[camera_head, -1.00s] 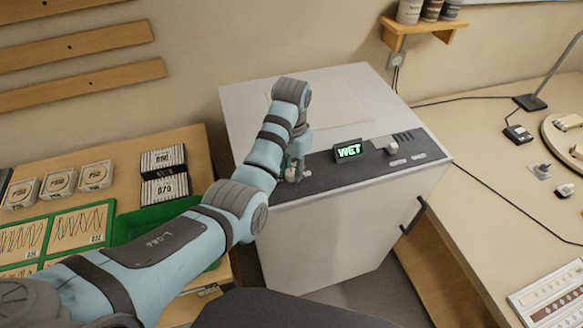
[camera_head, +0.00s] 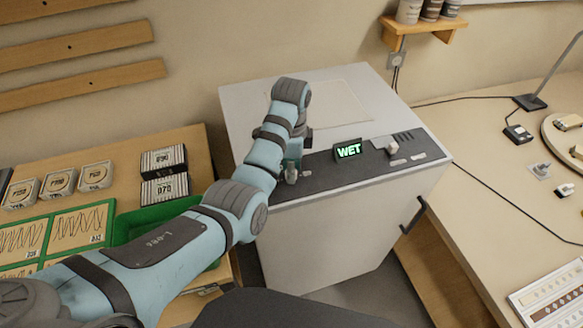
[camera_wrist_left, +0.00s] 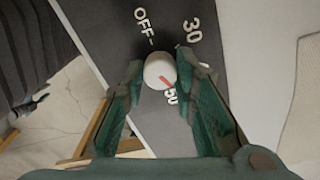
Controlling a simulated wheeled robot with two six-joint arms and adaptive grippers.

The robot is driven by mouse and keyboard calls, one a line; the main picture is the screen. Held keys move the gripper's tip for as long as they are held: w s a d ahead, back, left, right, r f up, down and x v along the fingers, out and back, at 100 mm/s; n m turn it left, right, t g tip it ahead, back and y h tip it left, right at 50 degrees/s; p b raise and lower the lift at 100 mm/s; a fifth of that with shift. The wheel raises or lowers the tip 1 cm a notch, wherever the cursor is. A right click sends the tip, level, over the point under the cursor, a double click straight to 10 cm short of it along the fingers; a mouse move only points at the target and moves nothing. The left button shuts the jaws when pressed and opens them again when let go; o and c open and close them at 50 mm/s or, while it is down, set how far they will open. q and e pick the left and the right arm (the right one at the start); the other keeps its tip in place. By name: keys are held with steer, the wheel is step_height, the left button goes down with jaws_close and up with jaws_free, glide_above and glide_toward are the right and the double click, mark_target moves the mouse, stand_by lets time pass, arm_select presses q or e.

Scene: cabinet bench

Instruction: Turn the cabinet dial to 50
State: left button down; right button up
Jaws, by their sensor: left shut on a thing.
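The white cabinet (camera_head: 330,235) has a dark control panel (camera_head: 330,172) along its front top edge. A green display (camera_head: 348,151) on it reads "WET". In the left wrist view the dial (camera_wrist_left: 159,69) is a pale round knob with a red pointer line. My left gripper (camera_wrist_left: 158,78) is shut on the dial, one green finger on each side. In the head view my left gripper (camera_head: 291,172) is at the panel's left end and the dial is mostly hidden. My right gripper is not in view.
A second pale knob (camera_head: 392,147) sits right of the display. The cabinet has a dark door handle (camera_head: 414,215). A green tray (camera_head: 150,222) and boxes (camera_head: 165,175) stand on the left bench. Cables and a lamp base (camera_head: 530,102) are on the right bench.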

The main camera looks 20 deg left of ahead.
arm_select(q)
steer(key=m, duration=0.5)
steer(key=shift+w+r, duration=0.15)
steer(key=shift+r, duration=0.05)
stand_by(0.5)
steer(key=c, duration=1.3)
jaws_free()
steer(key=shift+f, duration=0.1)
